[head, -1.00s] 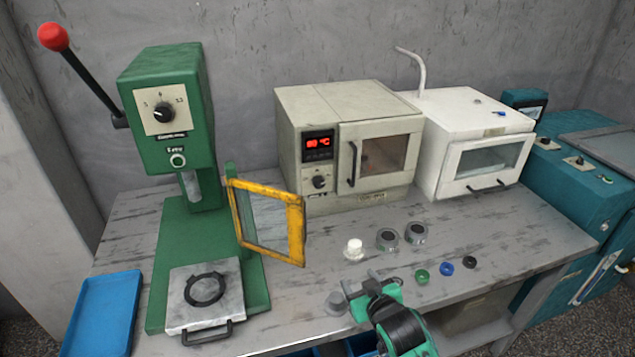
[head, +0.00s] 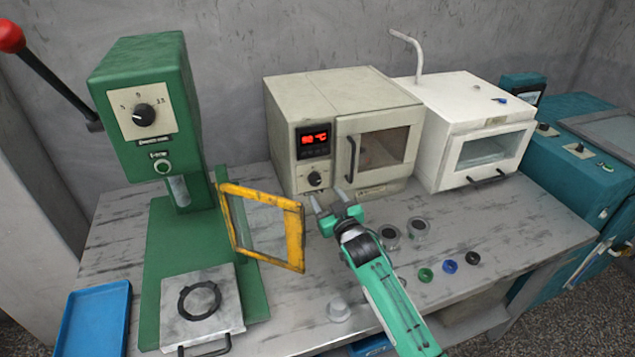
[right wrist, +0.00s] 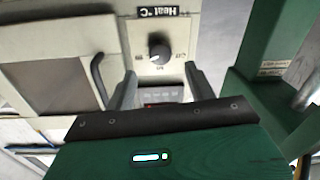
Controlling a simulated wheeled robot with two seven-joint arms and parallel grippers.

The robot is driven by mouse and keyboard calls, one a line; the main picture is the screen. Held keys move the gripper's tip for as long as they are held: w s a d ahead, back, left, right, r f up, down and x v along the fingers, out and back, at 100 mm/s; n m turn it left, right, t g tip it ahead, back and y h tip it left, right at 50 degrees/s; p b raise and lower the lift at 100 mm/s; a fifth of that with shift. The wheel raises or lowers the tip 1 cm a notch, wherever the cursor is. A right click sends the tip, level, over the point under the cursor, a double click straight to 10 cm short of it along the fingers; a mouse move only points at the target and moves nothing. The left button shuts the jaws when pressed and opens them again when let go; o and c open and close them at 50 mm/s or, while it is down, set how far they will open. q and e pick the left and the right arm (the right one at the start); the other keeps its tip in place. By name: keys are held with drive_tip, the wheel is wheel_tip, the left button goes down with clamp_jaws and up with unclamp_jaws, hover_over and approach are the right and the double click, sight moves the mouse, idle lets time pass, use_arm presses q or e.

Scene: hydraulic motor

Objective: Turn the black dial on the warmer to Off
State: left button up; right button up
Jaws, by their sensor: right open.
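The warmer (head: 295,120) is a beige box oven with a lit red display at the back of the bench. Its black dial (head: 315,180) sits below the display, on a pale panel left of the door. The dial also shows in the right wrist view (right wrist: 158,52), with small markings around it; I cannot clearly tell where it points. My right gripper (head: 325,195) is open and empty just in front of the dial panel. In the wrist view its two fingers (right wrist: 160,80) straddle the dial's line but stay apart from it. My left gripper is not in view.
A green press (head: 150,100) with an open yellow-framed guard (head: 292,235) stands left of the right arm. A black door handle (head: 351,160) is beside the dial panel. A white oven (head: 480,115) stands to the right. Small rings (head: 450,267) lie on the bench.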

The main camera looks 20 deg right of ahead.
sight(316, 182)
drive_tip(key=w, duration=0.5)
drive_tip(key=shift+w+a+r+p, duration=0.1)
drive_tip(key=shift+a+p, duration=0.15)
drive_tip(key=shift+p, duration=0.05)
drive_tip(key=shift+w, duration=0.6)
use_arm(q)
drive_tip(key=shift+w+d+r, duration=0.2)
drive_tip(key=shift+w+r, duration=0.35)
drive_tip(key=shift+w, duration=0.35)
use_arm(e)
drive_tip(key=shift+w, duration=0.1)
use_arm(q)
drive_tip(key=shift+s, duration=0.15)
use_arm(e)
drive_tip(key=c, duration=1)
drive_tip(key=shift+o, duration=0.2)
